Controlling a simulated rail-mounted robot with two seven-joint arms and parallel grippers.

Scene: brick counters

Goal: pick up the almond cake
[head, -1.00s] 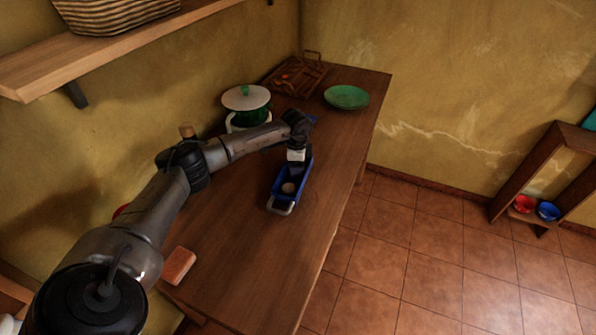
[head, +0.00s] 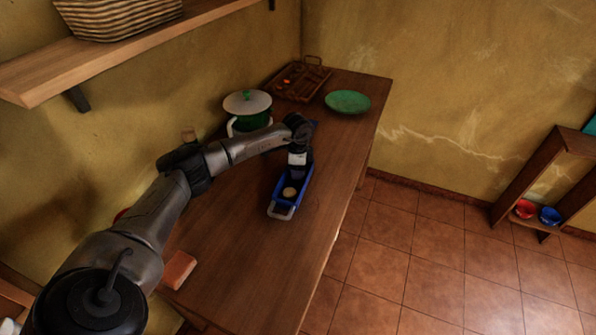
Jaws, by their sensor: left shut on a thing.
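The almond cake (head: 290,192) appears as a small round tan piece inside a blue tray (head: 305,195) with a pale handle at its near end. The tray stands on the wooden counter. My left gripper (head: 297,177) reaches down into the tray from above, at the cake's far side. It is shut on the cake, though its fingertips are small and partly hidden by the tray and the gripper body. I cannot tell whether the cake is clear of the tray floor. My right gripper is not in view.
A green pot with a white lid (head: 247,103) stands behind my left arm. A green plate (head: 348,102) and a wooden tray (head: 298,80) are at the far end. A reddish block (head: 179,270) lies near.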

